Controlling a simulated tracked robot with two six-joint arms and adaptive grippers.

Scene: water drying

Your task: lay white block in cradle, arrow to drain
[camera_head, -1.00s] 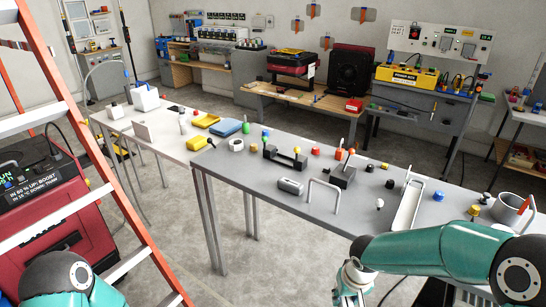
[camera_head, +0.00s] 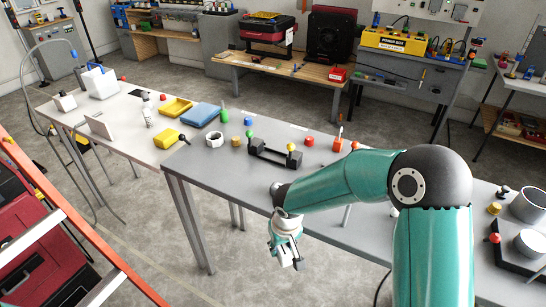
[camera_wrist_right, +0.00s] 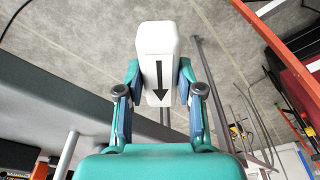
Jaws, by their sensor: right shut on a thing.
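My right gripper (camera_wrist_right: 160,98) is shut on the white block (camera_wrist_right: 160,45). A black arrow runs along the block's visible face, its head toward my palm. In the head view my right gripper (camera_head: 288,257) hangs in front of the grey table's near edge, over the floor; I cannot clearly make out the block there. A dark open holder (camera_head: 275,155), probably the cradle, stands on the table beyond the gripper, apart from it. It has raised ends, with a green knob and a yellow knob by them. I cannot tell which part is the drain. My left gripper is out of view.
The grey table (camera_head: 225,178) carries a white ring (camera_head: 214,139), a red knob (camera_head: 309,141) and other small parts near the holder. My right arm hides much of its right side. Yellow trays and a blue tray (camera_head: 201,115) lie to the left.

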